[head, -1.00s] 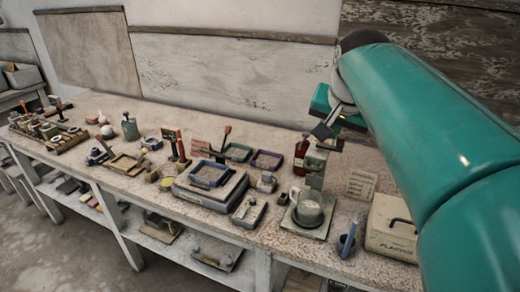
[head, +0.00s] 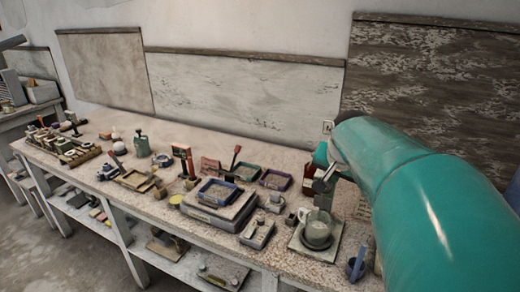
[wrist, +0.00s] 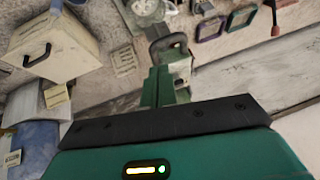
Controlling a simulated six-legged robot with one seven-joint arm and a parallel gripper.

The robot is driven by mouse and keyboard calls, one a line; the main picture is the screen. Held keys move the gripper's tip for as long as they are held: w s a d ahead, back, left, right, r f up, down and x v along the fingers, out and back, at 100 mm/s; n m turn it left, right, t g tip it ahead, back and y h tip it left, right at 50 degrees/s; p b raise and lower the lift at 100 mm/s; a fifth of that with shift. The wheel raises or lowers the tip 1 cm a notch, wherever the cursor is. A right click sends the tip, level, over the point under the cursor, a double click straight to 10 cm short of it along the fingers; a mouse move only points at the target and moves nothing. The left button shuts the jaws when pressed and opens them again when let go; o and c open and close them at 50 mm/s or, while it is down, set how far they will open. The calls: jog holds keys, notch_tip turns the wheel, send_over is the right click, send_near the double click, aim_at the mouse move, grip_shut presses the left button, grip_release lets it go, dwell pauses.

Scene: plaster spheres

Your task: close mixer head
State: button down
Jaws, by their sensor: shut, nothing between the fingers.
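The mixer stands near the right end of the long bench, with a pale bowl (head: 316,228) on its square base plate (head: 303,241). In the wrist view the bowl (wrist: 150,10) is at the top edge, and the mixer's pale green upper part (wrist: 181,68) with a dark rounded end is below it. My gripper (head: 323,184) is shut and empty, close above and behind the bowl in the head view. It hides much of the mixer's head and column, so contact and the head's exact tilt cannot be told. The gripper's green fingers (wrist: 157,88) overlap the mixer in the wrist view.
A beige box with a dark handle (wrist: 38,55) is beside the mixer. A blue cup-like holder (head: 355,267) stands at the front edge. Trays (head: 275,180), a scale-like block (head: 218,205) and small tools crowd the bench leftward. A wall rises behind.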

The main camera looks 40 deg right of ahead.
jog(key=shift+a+f, duration=0.3)
jog(key=shift+f, duration=0.5)
jog(key=shift+w, duration=0.1)
notch_tip(320, 180, down, 13)
jog(key=shift+a+f, duration=0.1)
jog(key=shift+a, duration=0.05)
jog(key=s+a+r, duration=0.1)
jog(key=s+r, duration=0.1)
jog(key=r, duration=0.4)
jog(key=s+a+r, duration=0.1)
jog(key=r, duration=0.6)
jog(key=shift+s+a, duration=0.35)
jog(key=shift+s, duration=0.05)
